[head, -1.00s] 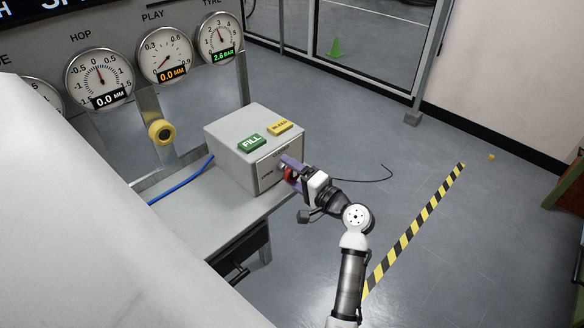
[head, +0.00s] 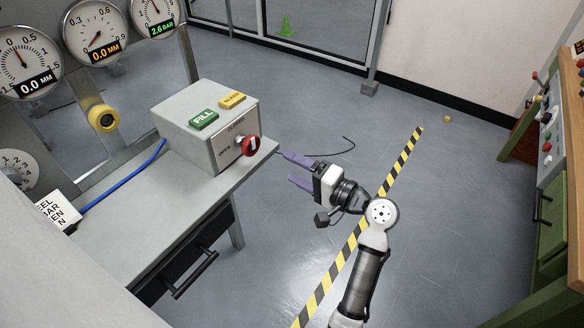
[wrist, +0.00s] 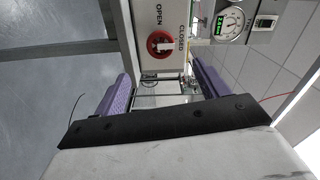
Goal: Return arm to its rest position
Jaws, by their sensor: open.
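My gripper (head: 293,170) is open and empty, with its purple fingers apart. In the head view it hangs in the air just off the right edge of the grey bench, near a grey control box (head: 190,128). The box has a red rotary knob (head: 250,146) on its front panel, between OPEN and CLOSED lettering. A gap shows between the fingertips and the knob. In the wrist view the knob (wrist: 161,44) lies ahead of the fingers, with its white pointer lying across it.
The box top has a green FILL button (head: 203,120) and a yellow button (head: 232,100). A blue hose (head: 122,178) runs along the bench (head: 165,215). Gauges stand at the back left. Open floor with a striped line (head: 385,185) lies between.

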